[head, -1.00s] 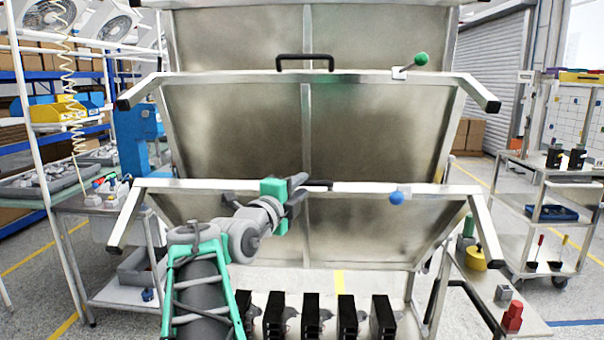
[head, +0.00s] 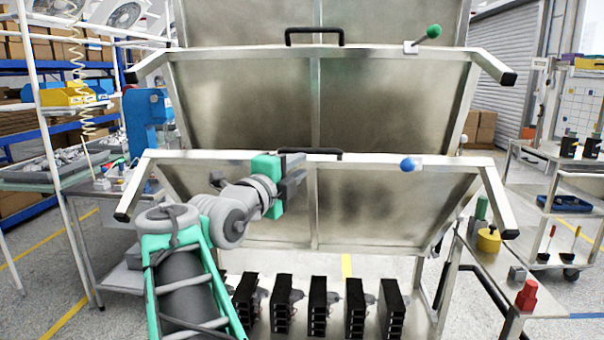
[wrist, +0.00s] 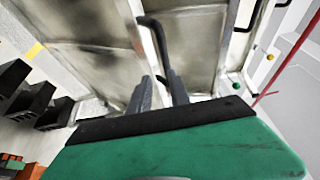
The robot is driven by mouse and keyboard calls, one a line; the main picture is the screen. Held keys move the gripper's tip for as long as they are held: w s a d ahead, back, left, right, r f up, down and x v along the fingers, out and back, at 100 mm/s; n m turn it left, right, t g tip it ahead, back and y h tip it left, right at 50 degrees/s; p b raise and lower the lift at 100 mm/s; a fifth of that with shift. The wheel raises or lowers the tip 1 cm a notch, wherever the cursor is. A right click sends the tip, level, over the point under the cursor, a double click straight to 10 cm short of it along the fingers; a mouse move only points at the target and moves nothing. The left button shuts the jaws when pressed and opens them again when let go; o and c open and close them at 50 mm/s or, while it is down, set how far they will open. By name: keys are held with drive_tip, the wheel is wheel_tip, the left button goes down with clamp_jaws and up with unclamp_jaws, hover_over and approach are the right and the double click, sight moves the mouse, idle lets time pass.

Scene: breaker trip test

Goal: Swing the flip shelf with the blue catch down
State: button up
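The flip shelf with the blue catch is the lower metal panel (head: 375,205), tilted up, its front rail (head: 230,156) toward me. The blue catch (head: 409,164) is a ball on that rail, right of centre. A black handle (head: 325,153) is at the rail's middle. My gripper (head: 298,172) is at the handle's left end, close to the rail. In the wrist view its two grey fingers (wrist: 161,92) stand apart, pointing toward the rail and the black handle (wrist: 152,30). I cannot tell whether the handle lies between the fingers.
Above is another raised panel (head: 400,105) with a green-knobbed catch (head: 433,31) and its own handle (head: 314,32). Several black units (head: 318,305) stand in a row below. A side ledge at right holds a yellow pot (head: 489,239) and a red object (head: 527,294).

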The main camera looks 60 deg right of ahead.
drive_tip(key=shift+a+b, duration=1)
drive_tip(key=shift+a, duration=0.7)
drive_tip(key=shift+f, duration=0.1)
drive_tip(key=shift+b, duration=0.6)
drive_tip(key=shift+w, duration=0.1)
